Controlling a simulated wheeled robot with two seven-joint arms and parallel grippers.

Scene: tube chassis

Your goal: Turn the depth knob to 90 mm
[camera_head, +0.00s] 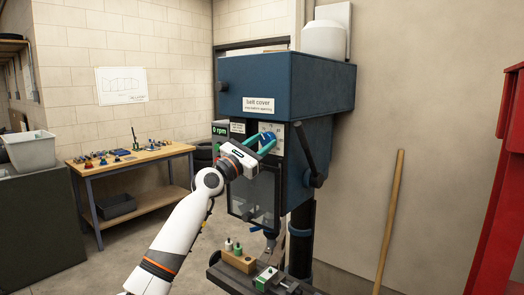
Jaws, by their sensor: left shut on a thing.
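The drill press has a blue head (302,85) with a label reading belt cover. My left gripper (264,142) reaches up to its front with two green fingers. The fingers are shut on a round blue knob (267,138) in front of a pale dial plate (278,130). The scale marks are too small to read, and the fingers hide part of the knob. A display (220,130) to the left of the knob reads 0 rpm. My right gripper is not in view.
A dark lever (308,155) sticks out on the head's right side. Below are the press table (232,277), a wooden block (238,260) with small parts, and a vise (271,280). A workbench (135,158) with tools stands at the left. A wooden pole (388,220) leans against the wall at the right.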

